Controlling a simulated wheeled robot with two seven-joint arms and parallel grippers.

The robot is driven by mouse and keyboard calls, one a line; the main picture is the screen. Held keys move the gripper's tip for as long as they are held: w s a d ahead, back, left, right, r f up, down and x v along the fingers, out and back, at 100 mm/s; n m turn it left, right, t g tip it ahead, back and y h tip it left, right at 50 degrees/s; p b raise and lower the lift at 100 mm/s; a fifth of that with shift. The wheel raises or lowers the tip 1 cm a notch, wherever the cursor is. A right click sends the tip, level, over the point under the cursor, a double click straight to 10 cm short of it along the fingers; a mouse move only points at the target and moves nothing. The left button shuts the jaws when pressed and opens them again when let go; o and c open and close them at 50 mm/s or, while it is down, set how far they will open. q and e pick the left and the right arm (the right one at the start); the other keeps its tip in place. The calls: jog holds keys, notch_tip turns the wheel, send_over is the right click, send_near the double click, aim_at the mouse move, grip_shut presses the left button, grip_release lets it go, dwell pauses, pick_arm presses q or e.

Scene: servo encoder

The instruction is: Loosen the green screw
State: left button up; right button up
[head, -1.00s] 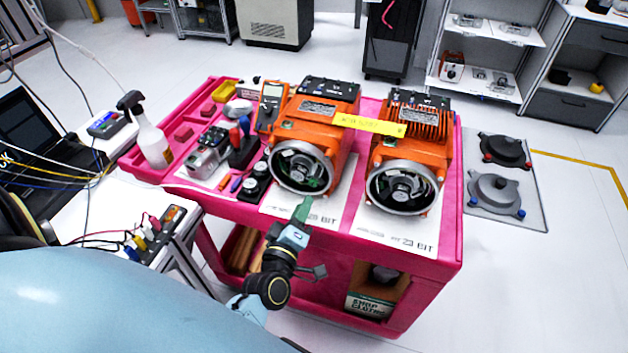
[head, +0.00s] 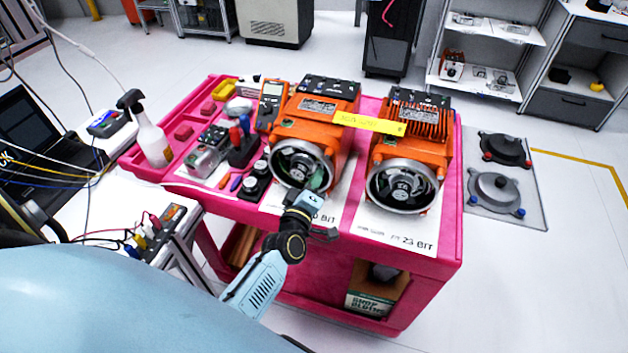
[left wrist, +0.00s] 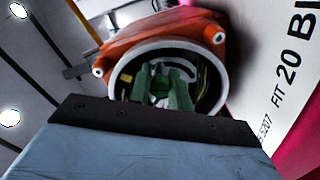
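The left orange servo (head: 312,128) lies on the pink cart with its round open end facing me. My left gripper (head: 316,187) is at that opening, its fingers reaching in. In the left wrist view, the green fingers of my left gripper (left wrist: 160,84) are inside the silver ring (left wrist: 222,82) of the servo housing (left wrist: 205,32), with a gap between them. Dark green parts show between and behind the fingers; I cannot single out the green screw or tell whether the fingers touch it. My right gripper is not in view.
A second orange servo (head: 408,145) stands to the right on the pink cart (head: 450,235). A yellow label (head: 368,124) spans between the servos. A multimeter (head: 270,103), tools and a spray bottle (head: 148,135) are at left. A side table (head: 120,205) holds cables.

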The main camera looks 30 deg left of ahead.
pick_arm(q)
grip_shut()
jog(key=shift+n, duration=0.8)
jog(key=shift+o, duration=1.9)
grip_release()
jog(key=shift+s, duration=0.15)
jog(key=v, duration=1.3)
jog(key=shift+f, duration=0.1)
